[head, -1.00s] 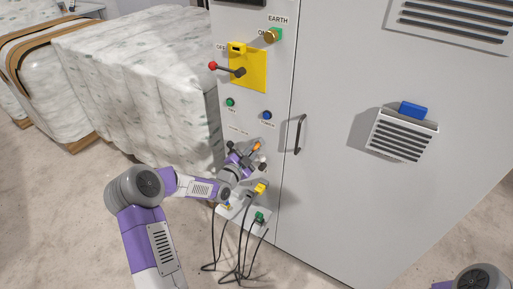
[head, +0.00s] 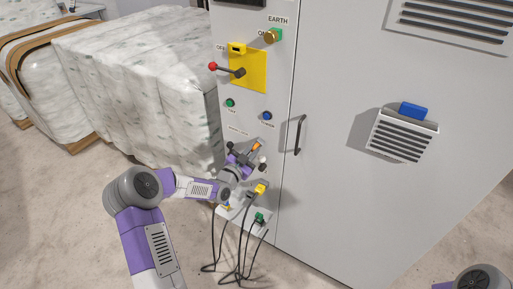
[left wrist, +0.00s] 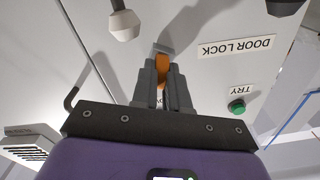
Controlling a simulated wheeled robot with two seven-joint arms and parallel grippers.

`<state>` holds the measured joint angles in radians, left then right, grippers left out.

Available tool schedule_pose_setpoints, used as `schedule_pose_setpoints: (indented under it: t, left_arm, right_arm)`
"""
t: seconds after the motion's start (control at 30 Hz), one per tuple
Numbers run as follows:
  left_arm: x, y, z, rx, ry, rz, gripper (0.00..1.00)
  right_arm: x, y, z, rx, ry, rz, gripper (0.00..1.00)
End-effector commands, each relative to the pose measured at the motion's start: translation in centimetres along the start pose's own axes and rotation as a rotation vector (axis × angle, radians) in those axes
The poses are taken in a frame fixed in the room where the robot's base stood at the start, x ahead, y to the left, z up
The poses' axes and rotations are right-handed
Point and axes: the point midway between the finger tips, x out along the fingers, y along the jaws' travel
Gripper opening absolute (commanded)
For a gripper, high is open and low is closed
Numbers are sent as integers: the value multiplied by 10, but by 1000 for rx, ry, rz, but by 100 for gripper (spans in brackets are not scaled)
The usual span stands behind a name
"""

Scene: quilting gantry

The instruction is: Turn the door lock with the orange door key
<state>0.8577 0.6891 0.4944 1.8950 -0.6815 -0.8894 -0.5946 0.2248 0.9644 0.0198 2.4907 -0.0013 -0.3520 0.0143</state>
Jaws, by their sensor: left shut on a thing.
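The orange door key (head: 256,146) is at the cabinet front, between the fingers of my left gripper (head: 252,153). In the left wrist view the orange key (left wrist: 163,68) stands out between the two grey fingers of the left gripper (left wrist: 164,80), which is shut on it. The key's far end meets a small grey part on the panel, beside the upside-down DOOR LOCK label (left wrist: 236,47). The lock face is mostly hidden by key and gripper, so I cannot tell how deep the key sits. My right gripper is out of view.
A pale-tipped knob (left wrist: 124,22) stands near the gripper. The cabinet has a green button (head: 230,102), blue button (head: 266,115), red-tipped lever (head: 213,66) and door handle (head: 299,134). Plugs with black cables (head: 240,240) hang below. A wrapped quilt stack (head: 140,80) stands left.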

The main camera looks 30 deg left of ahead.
Motion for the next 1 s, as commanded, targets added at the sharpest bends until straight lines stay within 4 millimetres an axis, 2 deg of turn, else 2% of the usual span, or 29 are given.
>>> schedule_pose_setpoints:
  t: [0.33,0.67,0.8,0.83,1.0]
  left_arm:
    - [0,-1,0,-302,-1,-1,0]
    - [0,-1,0,-333,-1,-1,0]
    - [0,-1,0,-449,-2,-2,0]
    - [0,-1,0,-441,-2,-1,19]
    - [0,0,0,-437,-1,-1,44]
  right_arm:
    - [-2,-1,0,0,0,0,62]
    - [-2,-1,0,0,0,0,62]
    - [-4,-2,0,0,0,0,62]
    - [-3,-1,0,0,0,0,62]
    - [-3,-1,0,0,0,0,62]
